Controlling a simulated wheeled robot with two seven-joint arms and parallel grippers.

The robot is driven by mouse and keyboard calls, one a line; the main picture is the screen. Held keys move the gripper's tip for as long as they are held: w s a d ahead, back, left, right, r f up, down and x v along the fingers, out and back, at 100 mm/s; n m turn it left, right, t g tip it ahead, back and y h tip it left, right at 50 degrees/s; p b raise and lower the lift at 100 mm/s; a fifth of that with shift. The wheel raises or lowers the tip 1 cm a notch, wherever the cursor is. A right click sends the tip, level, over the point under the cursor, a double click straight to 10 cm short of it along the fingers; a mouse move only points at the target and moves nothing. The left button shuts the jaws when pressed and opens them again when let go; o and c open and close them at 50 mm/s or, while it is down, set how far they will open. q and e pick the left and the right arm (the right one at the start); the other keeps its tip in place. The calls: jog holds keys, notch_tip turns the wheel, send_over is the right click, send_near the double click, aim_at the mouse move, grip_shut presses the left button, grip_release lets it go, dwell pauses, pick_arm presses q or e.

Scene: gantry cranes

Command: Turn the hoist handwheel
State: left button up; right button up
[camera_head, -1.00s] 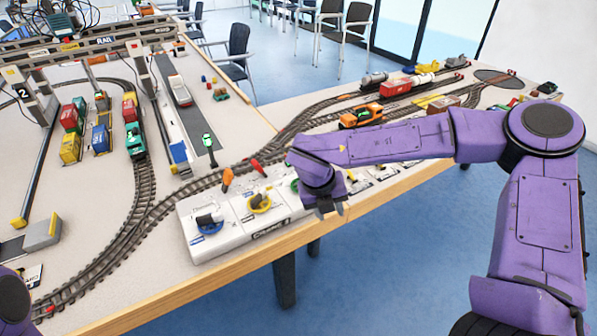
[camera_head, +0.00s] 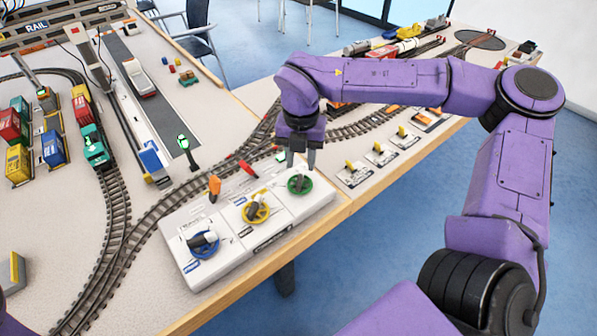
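A white control box (camera_head: 217,222) at the table's front edge carries three small handwheels: a blue one (camera_head: 203,244) on the left, a yellow one (camera_head: 256,208) in the middle and a green one (camera_head: 299,184) on the right. I cannot read which label names the hoist. My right gripper (camera_head: 301,160) points down just above the green handwheel, its two fingers apart with nothing between them. Whether the fingertips touch the wheel is unclear. My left gripper is out of view; only a bit of purple arm shows at the left edge.
An orange lever (camera_head: 214,188) and a red lever (camera_head: 248,169) stand behind the wheels. Several yellow switches (camera_head: 378,147) line the edge to the right. The floor in front is clear.

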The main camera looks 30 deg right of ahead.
aim_at(299, 180)
jog(key=f, duration=0.5)
jog(key=shift+w+a+f, duration=0.15)
jog(key=shift+w, duration=0.1)
jog(key=shift+s+f, duration=0.15)
jog(key=shift+f, duration=0.3)
grip_shut()
